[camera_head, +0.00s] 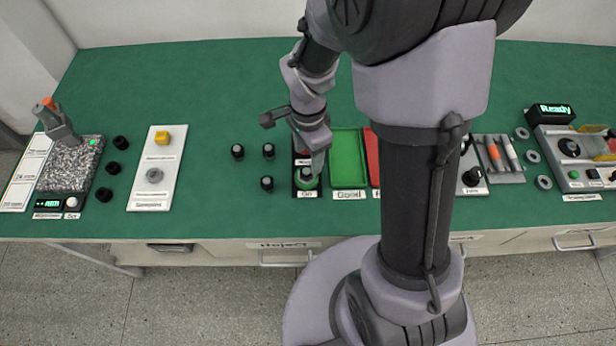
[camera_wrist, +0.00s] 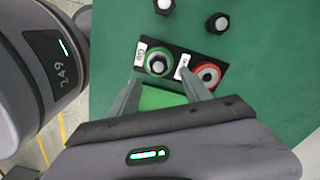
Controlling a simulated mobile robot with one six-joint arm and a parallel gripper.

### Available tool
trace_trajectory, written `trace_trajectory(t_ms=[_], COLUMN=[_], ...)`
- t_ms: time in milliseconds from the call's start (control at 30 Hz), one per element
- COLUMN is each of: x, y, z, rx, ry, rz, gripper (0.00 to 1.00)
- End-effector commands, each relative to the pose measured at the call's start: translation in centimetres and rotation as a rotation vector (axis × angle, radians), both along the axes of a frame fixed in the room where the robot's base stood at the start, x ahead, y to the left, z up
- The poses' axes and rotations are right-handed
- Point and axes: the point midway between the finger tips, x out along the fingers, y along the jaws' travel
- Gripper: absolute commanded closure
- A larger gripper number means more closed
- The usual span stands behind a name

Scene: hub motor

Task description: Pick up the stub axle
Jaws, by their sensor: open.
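Several dark, pale-topped round parts look like stub axles; I cannot tell which one the task names. Others stand on the green table left of the block in the head view, such as one (camera_head: 267,183); two show at the top of the wrist view, one here (camera_wrist: 217,23). My gripper (camera_wrist: 160,77) is open, its fingertips spread just short of the part in the green ring. It hides much of the block in the head view (camera_head: 314,168).
A green tray (camera_head: 345,160) and a red tray (camera_head: 374,150) stand right of the block. A white board (camera_head: 154,188), a granite plate (camera_head: 70,165) and several black parts are on the left. A "Ready" station (camera_head: 572,150) stands far right. The back left of the table is clear.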

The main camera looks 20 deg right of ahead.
Motion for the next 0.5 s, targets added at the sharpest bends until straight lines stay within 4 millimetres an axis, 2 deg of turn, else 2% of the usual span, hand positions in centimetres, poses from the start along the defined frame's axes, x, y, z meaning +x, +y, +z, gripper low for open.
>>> trace_trajectory(t_ms=[167, 333, 500], x=[-0.1, -0.4, -0.3], y=[0.2, 0.5, 0.5], z=[-1.9, -5.4, -5.6], rx=[0.0, 0.001, 0.0], ry=[0.001, 0.002, 0.0], rz=[0.001, 0.0, 0.0], gripper=[0.44, 0.44, 0.44])
